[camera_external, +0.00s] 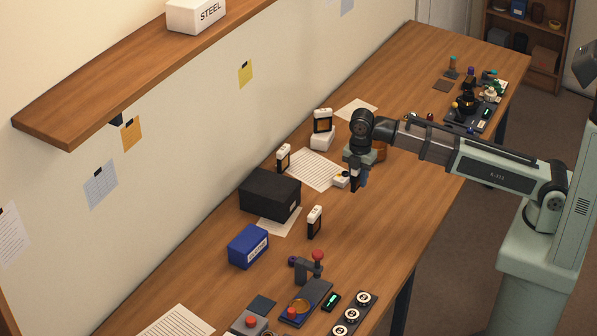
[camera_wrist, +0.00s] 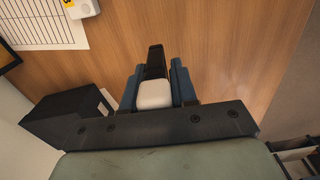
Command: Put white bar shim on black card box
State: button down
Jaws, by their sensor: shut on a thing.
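My gripper (camera_external: 357,182) is above the middle of the table, to the right of the black card box (camera_external: 270,192). In the wrist view its blue fingers (camera_wrist: 156,84) are shut on a small white block (camera_wrist: 154,96), which I take for the white bar shim. A dark strip shows just beyond the block, and I cannot tell whether it belongs to it. In the external view the held piece is mostly hidden by the fingers. The black card box also shows at the left in the wrist view (camera_wrist: 62,120), closed, with a flat dark top, apart from my gripper.
A blue box (camera_external: 248,246) stands in front of the black box. Black-and-white upright pieces (camera_external: 314,221) stand nearby. A small white block with a yellow mark (camera_external: 341,178) lies close to my gripper, beside a printed sheet (camera_external: 313,168). Bare wood lies right of the black box.

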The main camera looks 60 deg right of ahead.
jog(key=shift+a+r, duration=0.2)
jog(key=shift+r, duration=0.15)
notch_tip(320, 180, up, 10)
jog(key=f, duration=0.1)
send_over(271, 183)
jog(key=shift+f, duration=4.8)
jog(key=shift+f, duration=0.1)
jog(key=c, duration=0.9)
grip_release()
notch_tip(271, 183, up, 12)
jog(key=shift+r, duration=0.15)
jog(key=shift+o, duration=0.3)
